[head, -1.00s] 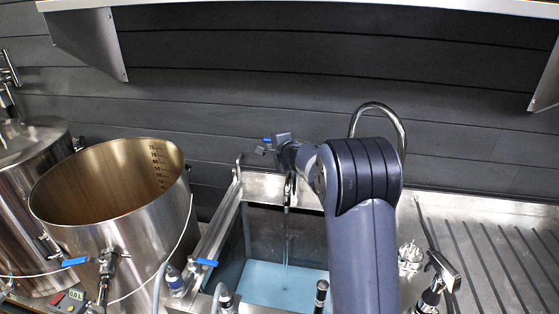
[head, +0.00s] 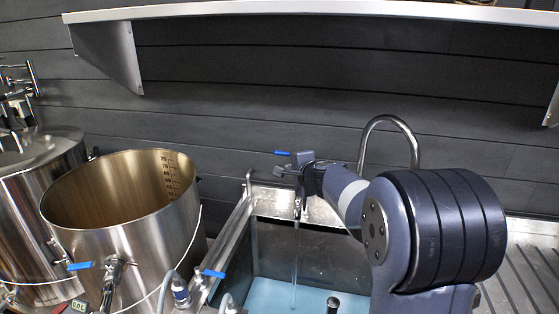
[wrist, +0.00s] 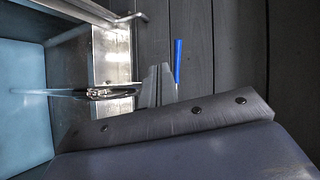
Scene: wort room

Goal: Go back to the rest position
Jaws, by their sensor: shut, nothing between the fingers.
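My gripper (head: 283,170) is at the back edge of the sink, close beside the tap with the blue lever (head: 282,153). In the wrist view the fingers (wrist: 158,84) are together and empty, with the blue lever (wrist: 178,60) just beside their tips. I cannot tell whether they touch it. A thin stream of water (head: 295,265) falls from the tap spout (wrist: 110,92) into the sink (head: 330,257). My arm covers the right part of the sink.
A large open steel kettle (head: 125,235) stands left of the sink, with a lidded steel vessel (head: 35,200) beyond it. A curved steel pipe (head: 390,120) rises behind my arm. A shelf (head: 320,12) runs overhead. A ribbed drainboard (head: 530,270) lies right.

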